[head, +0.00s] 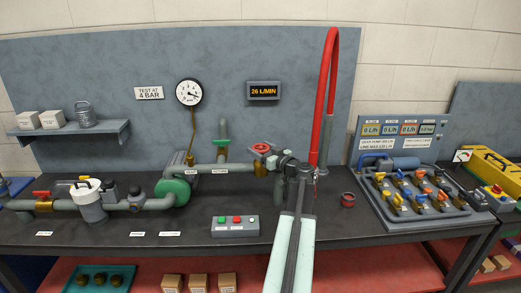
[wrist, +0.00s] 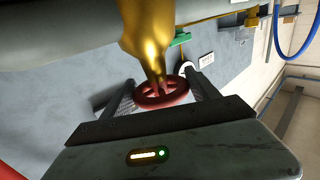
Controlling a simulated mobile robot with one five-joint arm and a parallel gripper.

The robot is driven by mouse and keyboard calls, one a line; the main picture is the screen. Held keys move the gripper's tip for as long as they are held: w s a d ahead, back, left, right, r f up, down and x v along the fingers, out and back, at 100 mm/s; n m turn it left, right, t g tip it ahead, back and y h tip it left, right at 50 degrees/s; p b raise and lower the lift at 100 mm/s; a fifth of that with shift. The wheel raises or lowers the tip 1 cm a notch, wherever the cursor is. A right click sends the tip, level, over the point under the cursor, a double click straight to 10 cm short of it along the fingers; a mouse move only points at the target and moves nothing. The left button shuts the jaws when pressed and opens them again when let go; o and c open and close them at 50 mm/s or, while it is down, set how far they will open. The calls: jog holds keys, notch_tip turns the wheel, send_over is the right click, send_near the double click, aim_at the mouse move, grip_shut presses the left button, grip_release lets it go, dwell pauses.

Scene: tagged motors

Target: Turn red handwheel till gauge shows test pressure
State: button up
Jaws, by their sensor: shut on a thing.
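The red handwheel (head: 261,148) sits on a brass valve (head: 261,169) in the grey pipe at the middle of the bench. In the wrist view the red handwheel (wrist: 162,92) lies between the two fingers of my gripper (wrist: 160,90), with the brass valve body (wrist: 148,35) beyond it. My gripper (head: 273,157) is shut on the wheel's rim; in the head view it partly covers the wheel's right side. The round pressure gauge (head: 189,92) hangs on the back panel; its needle is too small to read surely. The sign (head: 149,92) beside it reads "TEST AT 4 BAR".
A display (head: 264,90) reads 26 L/MIN. A green pump (head: 173,191) stands left of the valve, and a red hose (head: 325,80) rises just right of my gripper. A button box (head: 235,226) lies in front. A valve manifold (head: 410,190) stands at right.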

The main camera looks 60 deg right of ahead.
jog(key=shift+d+n+t+y, duration=0.1)
jog(key=shift+n+t+y, duration=0.3)
jog(key=shift+n+y, duration=1.15)
jog(key=shift+y, duration=0.75)
jog(key=o, duration=1.4)
jog(key=shift+c, duration=0.2)
jog(key=s, duration=0.7)
jog(key=shift+s+a, duration=0.35)
jog(key=shift+s, duration=0.05)
